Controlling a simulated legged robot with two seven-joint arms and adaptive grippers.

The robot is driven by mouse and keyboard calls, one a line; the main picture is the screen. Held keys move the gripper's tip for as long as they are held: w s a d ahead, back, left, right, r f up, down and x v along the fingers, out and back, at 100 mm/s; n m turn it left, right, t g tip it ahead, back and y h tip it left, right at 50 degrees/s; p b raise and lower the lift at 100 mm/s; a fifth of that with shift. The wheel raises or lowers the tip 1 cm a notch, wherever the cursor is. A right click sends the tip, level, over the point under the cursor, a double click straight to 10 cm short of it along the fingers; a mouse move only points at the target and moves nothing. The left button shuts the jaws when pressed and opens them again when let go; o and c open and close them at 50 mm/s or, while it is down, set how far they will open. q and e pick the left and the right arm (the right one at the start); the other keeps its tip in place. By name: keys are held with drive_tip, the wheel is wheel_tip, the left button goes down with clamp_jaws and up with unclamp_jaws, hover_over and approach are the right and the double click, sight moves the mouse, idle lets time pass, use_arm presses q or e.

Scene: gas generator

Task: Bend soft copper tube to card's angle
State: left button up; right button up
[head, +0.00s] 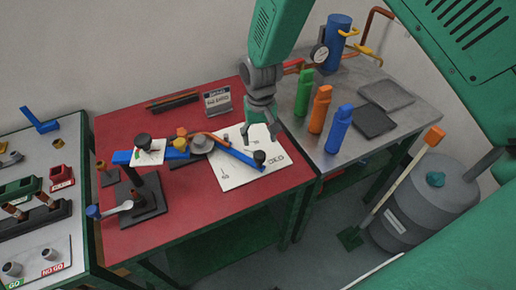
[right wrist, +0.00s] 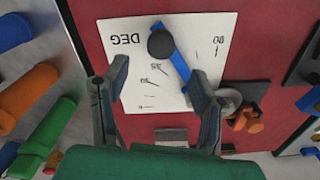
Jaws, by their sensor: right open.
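A tube bender with a grey round former (head: 201,144) and a blue lever (head: 236,152) stands on the red table. The lever ends in a black knob (head: 260,157) over a white degree sheet (head: 233,175). A short copper-coloured tube (head: 212,136) shows by the former; its exact bend cannot be told. A small standing card (head: 217,99) is behind, its lettering too small to read. My right gripper (head: 259,131) is open above the sheet. In the right wrist view the black knob (right wrist: 161,43) shows beyond its spread fingers (right wrist: 157,92), apart from them. My left gripper is not in view.
Green (head: 303,92), orange (head: 320,108) and blue (head: 338,130) upright handles stand on the grey table to the right. A grey tank (head: 425,205) stands on the floor at right.

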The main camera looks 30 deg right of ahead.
wheel_tip(320, 180, up, 4)
drive_tip(key=shift+f, duration=0.1)
idle(0.4)
